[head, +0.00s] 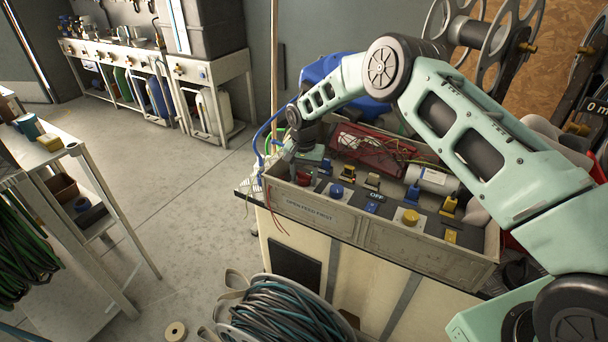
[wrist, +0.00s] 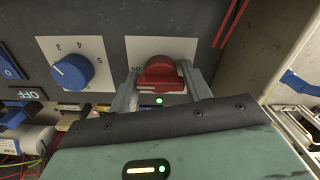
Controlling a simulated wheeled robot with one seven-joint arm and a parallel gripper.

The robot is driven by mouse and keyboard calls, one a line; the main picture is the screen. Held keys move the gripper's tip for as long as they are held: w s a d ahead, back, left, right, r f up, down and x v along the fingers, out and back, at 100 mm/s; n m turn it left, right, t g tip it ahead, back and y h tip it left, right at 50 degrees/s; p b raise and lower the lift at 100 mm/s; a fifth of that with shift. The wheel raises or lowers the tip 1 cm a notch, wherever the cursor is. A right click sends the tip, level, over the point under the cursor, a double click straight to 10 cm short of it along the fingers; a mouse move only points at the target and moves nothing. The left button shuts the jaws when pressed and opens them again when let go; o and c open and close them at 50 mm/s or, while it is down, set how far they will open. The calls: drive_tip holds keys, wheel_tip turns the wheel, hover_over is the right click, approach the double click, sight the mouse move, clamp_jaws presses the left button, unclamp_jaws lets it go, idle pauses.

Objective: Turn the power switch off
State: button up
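A red rotary switch (wrist: 160,74) sits on a white plate on the dark panel in the wrist view. It also shows in the head view (head: 304,179), below my gripper (head: 305,166). The fingers of my gripper (wrist: 160,84) stand open on either side of the red switch, close to it; whether they touch it I cannot tell. A green light (wrist: 158,101) glows just below it in the wrist view. An OFF label (head: 376,196) lies on the panel in the head view, away from the red switch.
A blue knob (head: 336,190) is beside the red switch, and a yellow knob (head: 411,216) is farther right. A red tray (head: 372,150) with loose wires lies behind the panel. The box's front wall reads "OPEN FEED FIRST". A cable reel (head: 283,311) stands on the floor in front.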

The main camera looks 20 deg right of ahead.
drive_tip(key=shift+c, duration=1.4)
drive_tip(key=n+b, duration=0.2)
drive_tip(key=n, duration=0.1)
drive_tip(key=shift+f+n, duration=0.1)
drive_tip(key=shift+n, duration=0.3)
drive_tip(key=n+b, duration=0.1)
drive_tip(key=n, duration=0.3)
drive_tip(key=shift+n+b, duration=0.3)
drive_tip(key=n, duration=0.4)
drive_tip(key=shift+d+b, duration=0.1)
drive_tip(key=shift+b, duration=0.3)
drive_tip(key=shift+n, duration=2.8)
